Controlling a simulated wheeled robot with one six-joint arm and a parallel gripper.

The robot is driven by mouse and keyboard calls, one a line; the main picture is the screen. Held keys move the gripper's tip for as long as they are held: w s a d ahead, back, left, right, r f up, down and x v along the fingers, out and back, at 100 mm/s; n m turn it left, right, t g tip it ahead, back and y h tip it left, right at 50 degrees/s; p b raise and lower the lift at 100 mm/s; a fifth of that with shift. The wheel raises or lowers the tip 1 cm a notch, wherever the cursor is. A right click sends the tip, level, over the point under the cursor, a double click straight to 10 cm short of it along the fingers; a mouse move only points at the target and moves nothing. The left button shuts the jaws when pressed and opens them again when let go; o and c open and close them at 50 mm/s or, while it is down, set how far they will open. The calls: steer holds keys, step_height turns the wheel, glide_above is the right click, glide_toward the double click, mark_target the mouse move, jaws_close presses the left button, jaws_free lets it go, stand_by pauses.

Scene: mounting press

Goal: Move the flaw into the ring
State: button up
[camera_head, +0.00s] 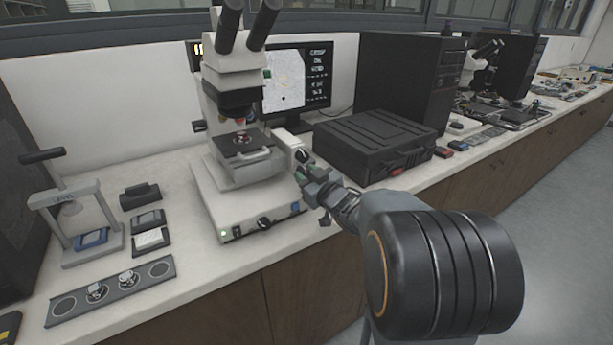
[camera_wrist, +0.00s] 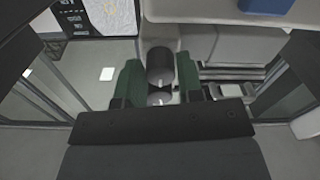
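The flaw and the ring are too small to tell apart there. The wrist view shows only part of this screen (camera_wrist: 108,17), at the upper left. My gripper (camera_head: 305,177) is at the right side of the microscope stage. In the wrist view its green finger pads (camera_wrist: 160,85) stand on both sides of a dark round knob (camera_wrist: 160,66). The pads are very close to the knob; I cannot tell whether they touch it.
A black case (camera_head: 375,140) lies on the bench just right of my gripper, with a computer tower (camera_head: 405,75) behind it. A hand press (camera_head: 75,215) and a tray with mounted samples (camera_head: 110,292) are at the left. The bench's front edge is below my arm.

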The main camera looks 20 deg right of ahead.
steer(key=c, duration=0.5)
steer(key=shift+m+p, duration=0.3)
steer(key=m+p, duration=0.2)
steer(key=m, duration=0.1)
steer(key=shift+r+m+p, duration=0.1)
steer(key=shift+m+p, duration=0.2)
steer(key=shift+m, duration=0.1)
steer(key=m+p, duration=0.2)
steer(key=m, duration=0.3)
steer(key=shift+a+p, duration=0.1)
steer(key=shift+p, duration=0.2)
steer(key=shift+m, duration=0.3)
steer(key=o, duration=0.9)
steer(key=shift+o, duration=0.2)
steer(key=shift+s, duration=0.1)
